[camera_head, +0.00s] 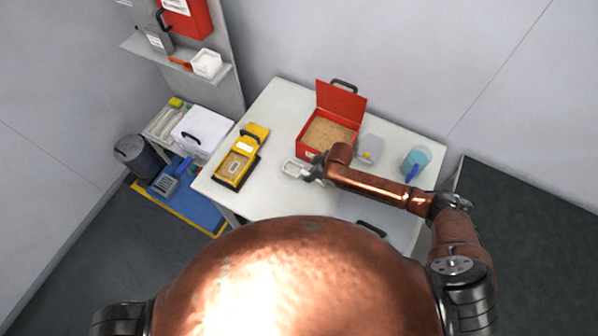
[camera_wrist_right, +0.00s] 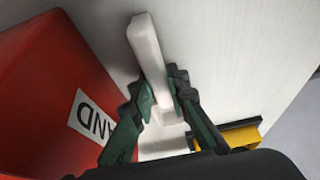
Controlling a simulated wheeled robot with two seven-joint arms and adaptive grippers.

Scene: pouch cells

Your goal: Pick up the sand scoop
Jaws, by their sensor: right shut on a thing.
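The sand scoop (camera_head: 290,167) is a small pale scoop at the front of the white table, left of my right gripper in the head view. My right gripper (camera_head: 311,172) is shut on it. In the right wrist view a white bar-like part of the scoop (camera_wrist_right: 148,50) stands between the two dark green fingers (camera_wrist_right: 163,100), and its lower end is partly hidden by them. I cannot tell whether the scoop touches the table. My left gripper is not in view.
An open red box of sand (camera_head: 312,141) stands just behind my right gripper, close to it in the wrist view. A yellow device (camera_head: 247,150) lies to the left. A blue-green container (camera_head: 417,158) stands at the right. The table's left front (camera_head: 262,195) is clear.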

